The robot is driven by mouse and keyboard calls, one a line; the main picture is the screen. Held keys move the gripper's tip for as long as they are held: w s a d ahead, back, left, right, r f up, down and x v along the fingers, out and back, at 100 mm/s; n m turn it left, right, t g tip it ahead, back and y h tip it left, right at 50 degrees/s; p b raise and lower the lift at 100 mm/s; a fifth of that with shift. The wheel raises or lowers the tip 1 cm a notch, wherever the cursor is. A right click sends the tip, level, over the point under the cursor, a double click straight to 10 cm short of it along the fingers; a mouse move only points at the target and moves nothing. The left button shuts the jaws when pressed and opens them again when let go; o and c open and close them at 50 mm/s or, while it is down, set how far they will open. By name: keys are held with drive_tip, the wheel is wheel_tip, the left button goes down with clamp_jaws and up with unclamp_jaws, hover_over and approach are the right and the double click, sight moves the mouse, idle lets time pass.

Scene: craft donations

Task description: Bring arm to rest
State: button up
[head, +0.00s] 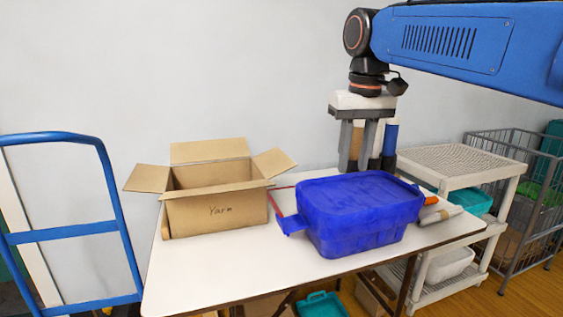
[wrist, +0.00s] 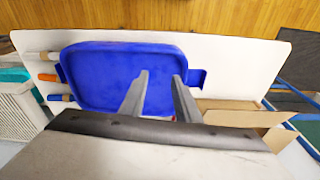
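My gripper (head: 356,168) hangs pointing down above the back of the white table, behind the blue lidded bin in the head view. Its two grey fingers stand apart with nothing between them; the gap also shows in the wrist view (wrist: 160,76). My blue arm reaches in from the upper right. The blue bin (head: 360,210) sits on the table with its lid on; it lies beyond the fingers in the wrist view (wrist: 105,70). I cannot tell the exact height of the fingertips over the table.
Rolls (head: 440,215) lie right of the bin. A beige shelf cart (head: 455,165) and a wire cage (head: 535,205) stand right, a blue hand truck (head: 65,231) left. The table's front left is clear.

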drive_tip(key=s+d+f+t, duration=0.1)
drive_tip(key=s+d+f, duration=0.3)
drive_tip(key=s+f, duration=0.3)
drive_tip(key=s+d+f+m+t, duration=0.1)
drive_tip(key=s+d+f, duration=0.3)
drive_tip(key=s+f, duration=0.3)
drive_tip(key=s+d+f+m+t, duration=0.1)
drive_tip(key=s+d+f, duration=0.3)
drive_tip(key=f, duration=0.9)
drive_tip(key=s, duration=0.3)
drive_tip(key=shift+s+d+f, duration=0.2)
drive_tip(key=shift+d, duration=0.2)
